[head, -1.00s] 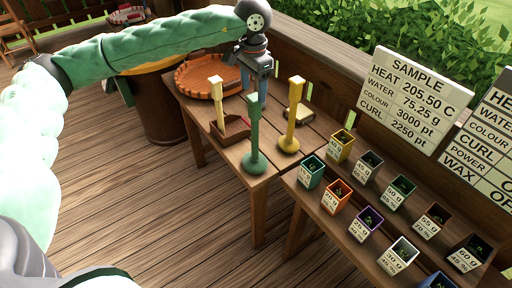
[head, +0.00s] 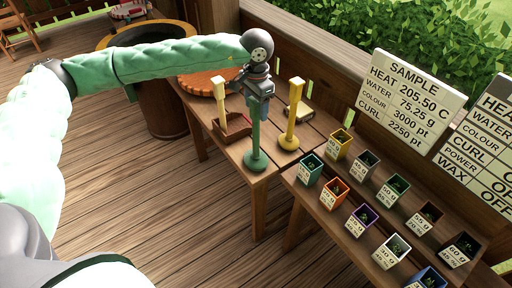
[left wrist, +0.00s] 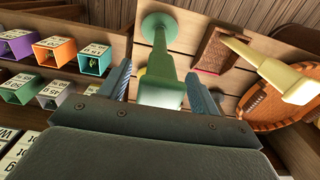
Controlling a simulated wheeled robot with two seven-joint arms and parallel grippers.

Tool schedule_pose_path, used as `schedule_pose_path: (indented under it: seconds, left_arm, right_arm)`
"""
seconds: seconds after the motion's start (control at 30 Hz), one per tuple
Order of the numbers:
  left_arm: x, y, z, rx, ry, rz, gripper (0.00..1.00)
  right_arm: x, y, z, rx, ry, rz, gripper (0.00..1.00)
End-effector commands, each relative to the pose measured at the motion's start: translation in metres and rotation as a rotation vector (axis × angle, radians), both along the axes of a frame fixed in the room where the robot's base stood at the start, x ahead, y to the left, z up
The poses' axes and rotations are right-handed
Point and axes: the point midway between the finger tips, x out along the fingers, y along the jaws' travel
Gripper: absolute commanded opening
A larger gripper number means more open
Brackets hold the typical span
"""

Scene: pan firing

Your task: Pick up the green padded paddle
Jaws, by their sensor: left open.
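The green paddle (head: 255,137) stands upright on its round base at the near corner of the wooden table. In the left wrist view the green paddle (left wrist: 160,60) rises toward the camera between the two fingers. My left gripper (head: 258,97) is over its upper end, which the gripper partly hides in the head view. In the left wrist view my left gripper (left wrist: 159,72) is open, with a finger on each side of the paddle's top; I cannot tell whether either finger touches it. My right gripper is not in view.
A yellow paddle (head: 292,118) stands close on the right and a cream one (head: 221,105) on the left. A red-brown scoop-like box (head: 236,124) and a round orange tray (head: 197,85) are beside them. Several coloured pots (head: 335,193) fill the right bench.

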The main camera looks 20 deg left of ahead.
Motion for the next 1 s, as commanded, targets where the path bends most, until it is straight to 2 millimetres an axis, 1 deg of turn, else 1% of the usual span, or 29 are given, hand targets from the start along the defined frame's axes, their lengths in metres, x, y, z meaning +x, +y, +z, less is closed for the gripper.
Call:
schedule_pose_path:
  seconds: [0.2,0.23,0.53,0.57,0.87,0.97,1.0]
  left_arm:
    - [0.0002,0.0,-0.0007,-0.001,-0.001,0.0,0.63]
    - [0.0002,0.0,-0.0006,-0.001,-0.001,0.0,0.61]
    - [0.0003,-0.0001,-0.0003,-0.001,-0.001,0.0,0.02]
    - [0.0003,-0.0001,-0.0003,-0.001,-0.001,0.0,0.0]
    - [0.0006,-0.0002,0.0014,-0.001,-0.002,0.0,0.0]
    - [0.0009,-0.0005,0.0049,-0.002,-0.004,0.0,0.0]
    - [0.0012,-0.0004,0.0071,-0.002,-0.005,0.0,0.0]
  right_arm:
    - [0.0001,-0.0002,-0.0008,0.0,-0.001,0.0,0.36]
    - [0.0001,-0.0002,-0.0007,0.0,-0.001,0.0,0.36]
    - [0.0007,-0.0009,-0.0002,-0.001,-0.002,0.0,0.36]
    - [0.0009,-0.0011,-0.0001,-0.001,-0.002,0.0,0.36]
    - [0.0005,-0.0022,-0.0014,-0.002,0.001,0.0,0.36]
    - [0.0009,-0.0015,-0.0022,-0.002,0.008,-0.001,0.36]
    - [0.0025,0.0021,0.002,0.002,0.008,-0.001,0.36]
